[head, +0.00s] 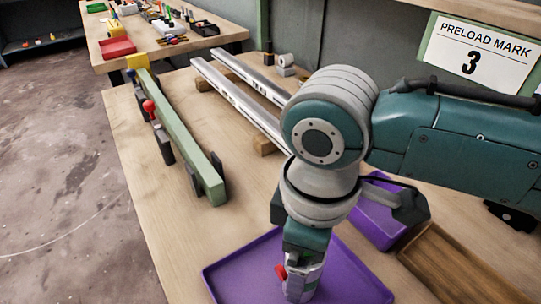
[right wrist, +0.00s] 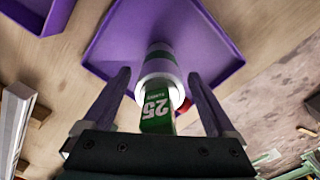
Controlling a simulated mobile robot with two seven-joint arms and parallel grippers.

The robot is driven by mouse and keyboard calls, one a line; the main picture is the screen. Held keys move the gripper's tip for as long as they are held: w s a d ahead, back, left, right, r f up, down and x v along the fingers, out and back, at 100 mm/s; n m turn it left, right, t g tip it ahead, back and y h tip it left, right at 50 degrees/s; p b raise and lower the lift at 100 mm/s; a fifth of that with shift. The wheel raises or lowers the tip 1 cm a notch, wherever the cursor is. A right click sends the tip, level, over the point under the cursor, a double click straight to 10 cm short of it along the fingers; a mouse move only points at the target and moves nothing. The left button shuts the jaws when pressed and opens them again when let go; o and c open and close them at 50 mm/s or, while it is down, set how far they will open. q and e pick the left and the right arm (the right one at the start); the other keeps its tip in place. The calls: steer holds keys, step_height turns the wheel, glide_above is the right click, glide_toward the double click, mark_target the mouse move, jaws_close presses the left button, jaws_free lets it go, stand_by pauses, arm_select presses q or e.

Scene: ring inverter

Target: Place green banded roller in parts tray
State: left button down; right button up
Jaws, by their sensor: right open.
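The green banded roller (right wrist: 157,68) is a pale cylinder with a green section marked 25. In the right wrist view it stands over the large purple tray (right wrist: 118,45), between the spread fingers of my right gripper (right wrist: 159,75). Gaps show on both sides, so the fingers are open and apart from it. A red part shows beside the roller. In the head view the purple tray (head: 235,262) lies at the front of the table, under my right arm. The arm hides part of the tray, and the roller's base is hard to make out. My left gripper is out of view.
A second purple tray (head: 378,215) and a wooden tray (head: 450,270) lie to the right. Two metal rails (head: 235,98) and a long green beam (head: 178,135) with a red knob lie behind. A farther table (head: 200,38) holds small parts. Bare wood shows left of the large tray.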

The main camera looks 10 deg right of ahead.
step_height(320, 180, up, 12)
steer(key=p, duration=0.2)
steer(key=shift+r+p, duration=0.2)
steer(key=shift+p, duration=0.2)
steer(key=s+a+m+t+y+p, duration=0.2)
steer(key=s+a+m+y, duration=0.1)
steer(key=s, duration=0.3)
steer(key=s+d+r+m+t+h+p, duration=0.25)
steer(key=s+d+m, duration=0.4)
steer(key=d, duration=0.55)
step_height(320, 180, up, 37)
steer(key=p, duration=3.7)
steer(key=shift+a+g+p, duration=0.2)
steer(key=shift+g+p, duration=0.2)
steer(key=shift+g, duration=0.05)
